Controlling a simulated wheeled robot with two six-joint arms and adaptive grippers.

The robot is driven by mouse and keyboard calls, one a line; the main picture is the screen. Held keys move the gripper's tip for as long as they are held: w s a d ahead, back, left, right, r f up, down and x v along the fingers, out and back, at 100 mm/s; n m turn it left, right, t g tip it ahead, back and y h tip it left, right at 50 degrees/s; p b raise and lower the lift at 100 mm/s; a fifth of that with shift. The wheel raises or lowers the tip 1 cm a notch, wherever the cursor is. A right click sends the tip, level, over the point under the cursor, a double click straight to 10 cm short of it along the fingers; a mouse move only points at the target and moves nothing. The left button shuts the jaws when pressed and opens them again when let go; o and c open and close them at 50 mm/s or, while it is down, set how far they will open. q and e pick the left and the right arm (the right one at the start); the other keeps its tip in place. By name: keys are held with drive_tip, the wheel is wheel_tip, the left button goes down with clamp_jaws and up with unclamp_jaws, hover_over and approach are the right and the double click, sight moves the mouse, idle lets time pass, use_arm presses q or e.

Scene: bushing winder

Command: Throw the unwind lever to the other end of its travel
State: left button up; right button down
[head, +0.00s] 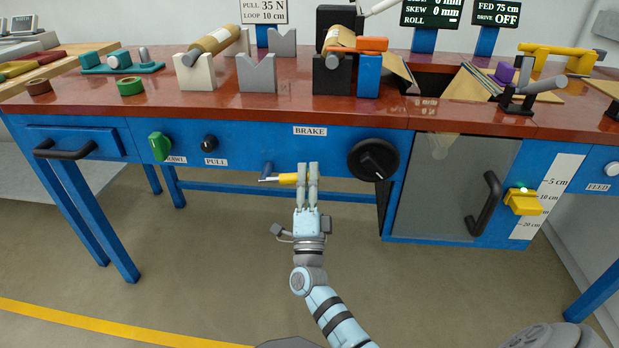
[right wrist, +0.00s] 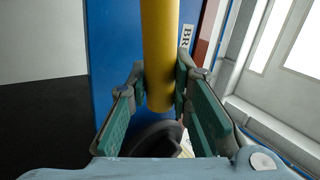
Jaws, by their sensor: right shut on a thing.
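The lever has a yellow grip (head: 288,179) and a thin metal end to its left. It lies about level in front of the blue front panel, below the BRAKE label (head: 310,131). My right gripper (head: 308,171) reaches up from below and is shut on the right end of the yellow grip. In the right wrist view the yellow grip (right wrist: 160,50) stands between the two finger pads of my right gripper (right wrist: 161,95). The fingers hide the grip's right end in the head view. My left gripper is not in view.
A black dial (head: 373,159) sits on the panel right of the lever. A green knob (head: 159,146) and a black PULL knob (head: 209,142) are to the left. A door with a black handle (head: 484,203) is further right. The floor below the lever is clear.

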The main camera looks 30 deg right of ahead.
drive_tip(key=c, duration=1.4)
unclamp_jaws()
drive_tip(key=shift+f, duration=0.1)
drive_tip(key=shift+c, duration=0.2)
wheel_tip(320, 180, up, 10)
drive_tip(key=shift+r, duration=0.1)
